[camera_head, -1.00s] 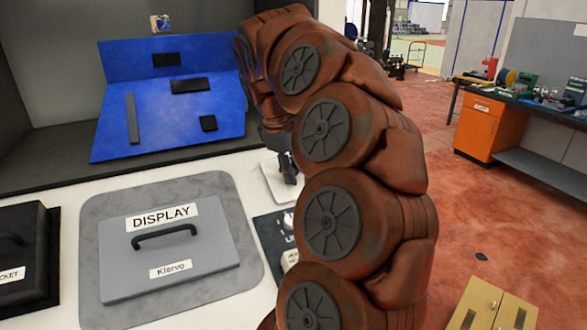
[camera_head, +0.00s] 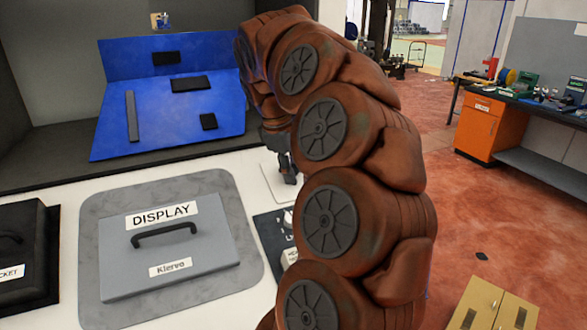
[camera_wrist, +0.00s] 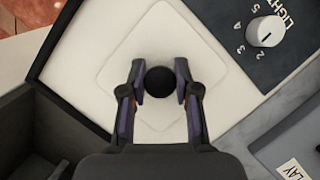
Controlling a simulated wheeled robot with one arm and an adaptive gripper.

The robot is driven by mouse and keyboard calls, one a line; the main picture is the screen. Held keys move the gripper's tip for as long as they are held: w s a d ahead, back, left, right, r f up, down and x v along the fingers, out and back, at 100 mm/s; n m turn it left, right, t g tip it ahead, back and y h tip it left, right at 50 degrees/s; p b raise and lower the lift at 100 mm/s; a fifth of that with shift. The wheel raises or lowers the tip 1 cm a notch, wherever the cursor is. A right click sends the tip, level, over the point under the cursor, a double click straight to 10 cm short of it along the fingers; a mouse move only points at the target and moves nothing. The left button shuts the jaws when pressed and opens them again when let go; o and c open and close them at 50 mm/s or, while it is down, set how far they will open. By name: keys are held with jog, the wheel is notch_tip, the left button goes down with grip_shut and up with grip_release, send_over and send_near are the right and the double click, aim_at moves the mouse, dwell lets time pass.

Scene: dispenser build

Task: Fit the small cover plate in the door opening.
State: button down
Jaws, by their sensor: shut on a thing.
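The small cover plate (camera_wrist: 128,52) is a cream rounded square with a round black knob (camera_wrist: 160,82) at its middle. My gripper (camera_wrist: 160,76) has one finger on each side of the knob and is shut on it. The plate lies over the white panel (camera_wrist: 72,62), nearly the same colour. I cannot tell whether it is seated in an opening or just above the surface. In the head view the plate (camera_head: 272,182) shows only partly, beside my gripper (camera_head: 287,170). My arm hides its right side.
The grey DISPLAY cover (camera_head: 200,245) with a black handle is at front left. A dial (camera_wrist: 265,31) on a dark label plate is close to the cover plate. A blue board (camera_head: 155,135) with several dark pieces or slots stands behind. A black box (camera_head: 30,225) is at far left.

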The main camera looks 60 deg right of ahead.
jog(key=c, duration=0.8)
grip_release()
jog(key=shift+o, duration=0.4)
jog(key=o, duration=0.4)
jog(key=shift+o, duration=0.2)
jog(key=shift+r, duration=0.2)
jog(key=shift+p+v, duration=1.15)
jog(key=shift+v, duration=1.75)
jog(key=shift+f, duration=0.1)
